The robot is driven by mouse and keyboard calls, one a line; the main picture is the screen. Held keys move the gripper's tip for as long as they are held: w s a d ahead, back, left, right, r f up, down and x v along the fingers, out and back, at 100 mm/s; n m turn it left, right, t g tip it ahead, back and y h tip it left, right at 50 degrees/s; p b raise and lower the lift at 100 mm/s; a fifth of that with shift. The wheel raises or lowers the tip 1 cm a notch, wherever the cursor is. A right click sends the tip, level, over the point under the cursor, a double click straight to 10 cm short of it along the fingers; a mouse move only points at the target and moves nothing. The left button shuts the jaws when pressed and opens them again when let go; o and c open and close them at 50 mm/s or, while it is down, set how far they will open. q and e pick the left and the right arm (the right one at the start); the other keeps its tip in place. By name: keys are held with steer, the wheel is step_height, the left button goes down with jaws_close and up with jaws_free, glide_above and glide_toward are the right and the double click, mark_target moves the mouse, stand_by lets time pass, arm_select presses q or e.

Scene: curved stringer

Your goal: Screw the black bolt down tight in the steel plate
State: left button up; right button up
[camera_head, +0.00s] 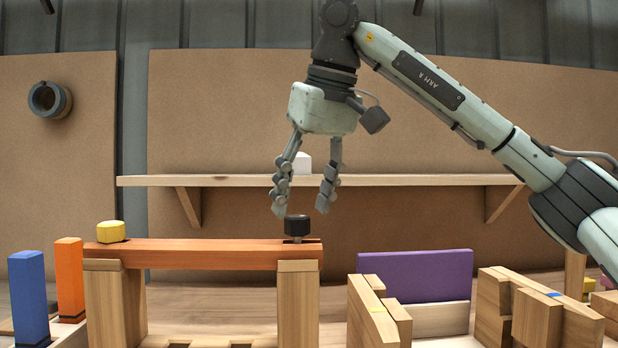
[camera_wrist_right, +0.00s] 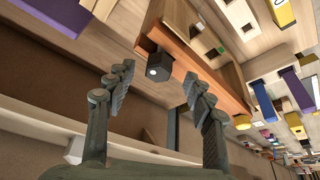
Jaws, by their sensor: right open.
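The black bolt (camera_head: 297,226) stands upright at the right end of the orange beam (camera_head: 200,253). A short piece of its shank shows between head and beam top. A thin dark strip, perhaps the steel plate (camera_head: 313,241), shows under it; its detail is too small to tell. My right gripper (camera_head: 301,208) points down just above the bolt, fingers spread and empty. In the right wrist view, the black bolt (camera_wrist_right: 159,66) lies between and beyond the two open fingertips (camera_wrist_right: 158,82), apart from both. My left gripper is not in view.
A yellow block-like head (camera_head: 111,231) sits at the beam's left end. Wooden posts (camera_head: 298,305) carry the beam. Blue (camera_head: 29,295) and orange (camera_head: 70,278) blocks stand left; a purple board (camera_head: 415,275) and wooden blocks stand right. A shelf (camera_head: 420,180) runs behind the gripper.

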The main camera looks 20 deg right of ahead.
mark_target(296, 217)
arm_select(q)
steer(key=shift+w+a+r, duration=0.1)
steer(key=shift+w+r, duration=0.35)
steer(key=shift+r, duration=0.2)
arm_select(e)
steer(key=shift+x, duration=1.85)
steer(key=shift+d, duration=0.1)
jaws_close()
steer(key=shift+r+m+h+p, duration=0.15)
steer(key=shift+m+h+p, duration=0.35)
steer(key=shift+m, duration=0.6)
steer(key=m, duration=0.1)
steer(key=m+h+p, duration=0.1)
steer(key=m, duration=0.1)
steer(key=shift+a, duration=0.25)
steer(key=shift+f+m+h+p, duration=0.3)
steer(key=shift+m+h+p, duration=0.3)
steer(key=shift+m, duration=0.6)
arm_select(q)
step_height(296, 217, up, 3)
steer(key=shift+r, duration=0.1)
arm_select(e)
steer(key=shift+f, duration=0.15)
